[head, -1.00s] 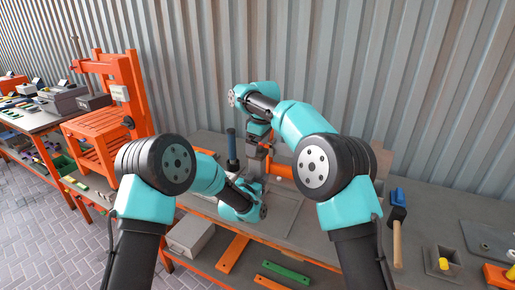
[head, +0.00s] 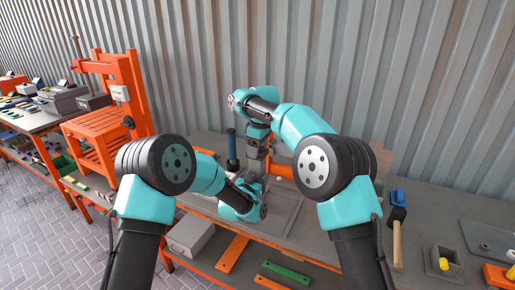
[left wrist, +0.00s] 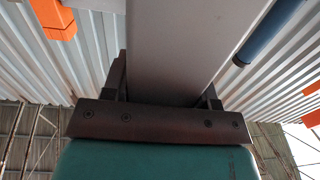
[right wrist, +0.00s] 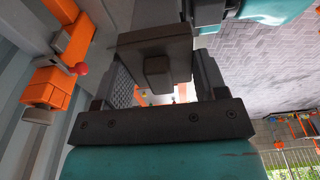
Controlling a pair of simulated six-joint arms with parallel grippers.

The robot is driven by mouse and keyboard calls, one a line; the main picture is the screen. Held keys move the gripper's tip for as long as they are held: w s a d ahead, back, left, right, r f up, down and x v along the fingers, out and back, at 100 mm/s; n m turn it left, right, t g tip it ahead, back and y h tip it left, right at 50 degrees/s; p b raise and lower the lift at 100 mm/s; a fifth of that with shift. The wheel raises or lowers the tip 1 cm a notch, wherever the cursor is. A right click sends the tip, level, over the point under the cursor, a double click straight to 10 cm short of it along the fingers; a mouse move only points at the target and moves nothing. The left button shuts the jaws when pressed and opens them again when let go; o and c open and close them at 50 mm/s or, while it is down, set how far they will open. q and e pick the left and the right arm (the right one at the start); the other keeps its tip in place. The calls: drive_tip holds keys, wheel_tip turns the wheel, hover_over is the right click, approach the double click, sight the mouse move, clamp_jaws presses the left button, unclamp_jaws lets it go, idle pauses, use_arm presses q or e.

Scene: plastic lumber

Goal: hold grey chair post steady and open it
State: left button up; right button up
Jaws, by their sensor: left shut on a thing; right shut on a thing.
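The grey chair post (left wrist: 178,50) fills the middle of the left wrist view and runs up out of the picture. My left gripper (left wrist: 160,98) is shut on it, one finger on each side. In the head view my left gripper (head: 250,190) is low over the bench and the post is mostly hidden by my arms. My right gripper (head: 257,150) is just above it, pointing down. In the right wrist view my right gripper (right wrist: 160,90) is shut on a dark grey block-like part with a small stub; whether this belongs to the post I cannot tell.
A hammer (head: 397,220) and a small box with a yellow piece (head: 443,263) are at the right. An orange press (head: 105,100) stands left.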

drive_tip(key=shift+c, duration=0.8)
drive_tip(key=shift+r, duration=1.25)
drive_tip(key=shift+r, duration=1.9)
use_arm(q)
drive_tip(key=o, duration=1.4)
drive_tip(key=shift+c, duration=0.2)
drive_tip(key=v, duration=1.2)
